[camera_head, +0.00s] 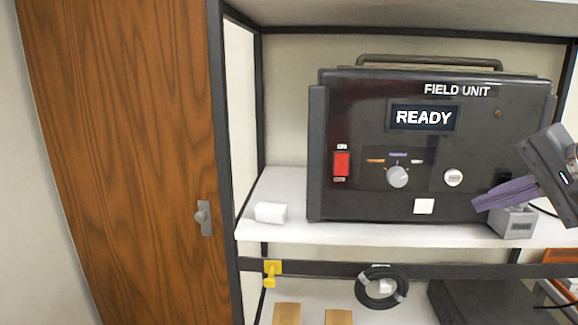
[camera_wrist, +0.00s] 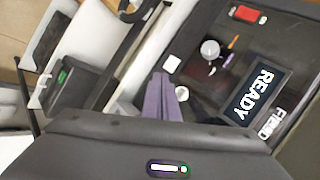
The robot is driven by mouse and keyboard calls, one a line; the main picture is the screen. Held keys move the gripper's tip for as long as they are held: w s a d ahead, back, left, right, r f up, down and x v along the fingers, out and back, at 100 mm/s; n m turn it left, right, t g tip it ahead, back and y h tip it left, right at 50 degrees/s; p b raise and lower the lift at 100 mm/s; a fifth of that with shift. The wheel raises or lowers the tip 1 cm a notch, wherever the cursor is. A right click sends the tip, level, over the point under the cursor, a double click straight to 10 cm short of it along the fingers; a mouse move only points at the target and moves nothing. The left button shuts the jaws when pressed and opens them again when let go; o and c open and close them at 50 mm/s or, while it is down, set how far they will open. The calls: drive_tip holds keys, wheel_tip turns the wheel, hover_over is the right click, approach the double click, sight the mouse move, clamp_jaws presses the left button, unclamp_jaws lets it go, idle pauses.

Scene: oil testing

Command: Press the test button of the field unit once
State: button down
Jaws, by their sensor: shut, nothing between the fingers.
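The field unit (camera_head: 380,110) is a black box on a white shelf, and its display (camera_head: 423,117) reads READY. It has a red rocker switch (camera_head: 341,163), a grey rotary knob (camera_head: 398,177) and a round white button (camera_head: 453,177) whose label I cannot read. My gripper (camera_head: 478,203) has purple fingers, shut and empty, low in front of the panel, right of and below the button. In the wrist view the fingers (camera_wrist: 165,80) lie beside the white button (camera_wrist: 182,93), partly over the panel. Contact cannot be told.
A white block (camera_head: 271,212) lies on the shelf (camera_head: 290,235) left of the unit. A grey block (camera_head: 513,222) stands at its right front corner, close to my gripper. A wooden door (camera_head: 125,150) is at left.

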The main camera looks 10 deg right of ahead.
drive_tip(key=shift+w+d, duration=0.35)
drive_tip(key=shift+w, duration=0.85)
drive_tip(key=shift+w+d, duration=0.35)
drive_tip(key=shift+w, duration=0.9)
drive_tip(key=shift+w+d, duration=0.35)
drive_tip(key=shift+w, duration=0.85)
drive_tip(key=shift+w, duration=0.1)
drive_tip(key=shift+w+d, duration=0.15)
drive_tip(key=shift+w, duration=0.1)
drive_tip(key=shift+w+d, duration=0.1)
drive_tip(key=shift+w, duration=0.35)
idle(0.5)
drive_tip(key=shift+s+a, duration=0.25)
drive_tip(key=shift+s, duration=0.6)
drive_tip(key=shift+s, duration=0.1)
drive_tip(key=shift+s+a, duration=0.25)
drive_tip(key=shift+s, duration=0.5)
drive_tip(key=shift+s+a, duration=0.2)
drive_tip(key=shift+s, duration=0.6)
drive_tip(key=shift+s+a, duration=0.25)
drive_tip(key=shift+s, duration=0.5)
